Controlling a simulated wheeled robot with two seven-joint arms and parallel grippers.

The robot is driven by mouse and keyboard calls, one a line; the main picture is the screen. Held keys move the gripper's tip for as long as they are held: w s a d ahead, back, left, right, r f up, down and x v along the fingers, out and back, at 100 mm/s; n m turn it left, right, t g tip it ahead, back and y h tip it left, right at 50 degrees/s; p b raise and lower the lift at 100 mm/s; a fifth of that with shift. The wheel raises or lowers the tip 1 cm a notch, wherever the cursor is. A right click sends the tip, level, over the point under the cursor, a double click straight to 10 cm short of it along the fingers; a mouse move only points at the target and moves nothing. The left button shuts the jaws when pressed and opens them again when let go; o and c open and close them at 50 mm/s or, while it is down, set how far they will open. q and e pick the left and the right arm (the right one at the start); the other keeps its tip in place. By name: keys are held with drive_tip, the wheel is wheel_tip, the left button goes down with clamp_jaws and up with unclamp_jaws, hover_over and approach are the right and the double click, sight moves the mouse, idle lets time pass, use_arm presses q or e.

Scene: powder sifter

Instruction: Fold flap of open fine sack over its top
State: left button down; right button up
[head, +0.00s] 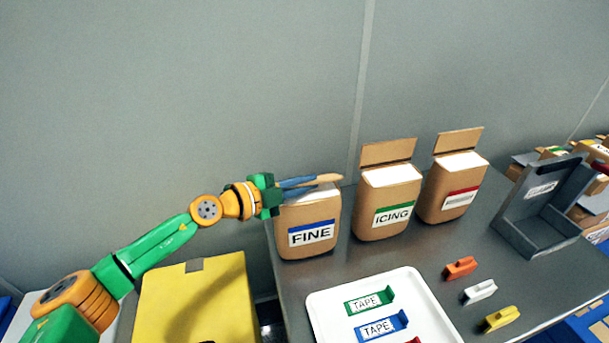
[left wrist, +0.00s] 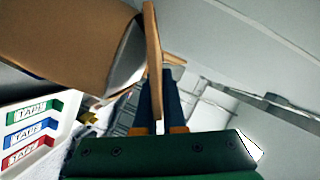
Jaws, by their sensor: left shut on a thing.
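The fine sack (head: 312,234), brown with a blue-edged FINE label, stands at the table's back left. My left gripper (head: 318,182) reaches in from the left at the sack's top, its blue fingers shut on the flap (head: 329,177). In the head view the flap lies nearly edge-on above the white top. In the left wrist view the flap (left wrist: 152,50) is a thin brown strip at the fingertips (left wrist: 157,85), apart from the white top (left wrist: 127,60) along most of its length. The sack body (left wrist: 65,40) fills the upper left there. My right gripper is not in view.
The icing sack (head: 386,205) and a red-labelled sack (head: 450,190) stand to the right, flaps upright. A white tray (head: 320,308) holds tape pieces. Orange, white and yellow clips (head: 481,291) lie right of it. A grey holder (head: 540,215) stands far right. A yellow box (head: 190,300) is front left.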

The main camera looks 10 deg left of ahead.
use_arm(q)
drive_tip(key=shift+s+d+f+m, duration=0.1)
drive_tip(key=shift+s+f+m, duration=0.05)
drive_tip(key=shift+f+m, duration=0.3)
drive_tip(key=shift+m+t+b, duration=0.45)
drive_tip(key=shift+t, duration=0.05)
drive_tip(key=c, duration=1)
unclamp_jaws()
drive_tip(key=shift+s, duration=0.1)
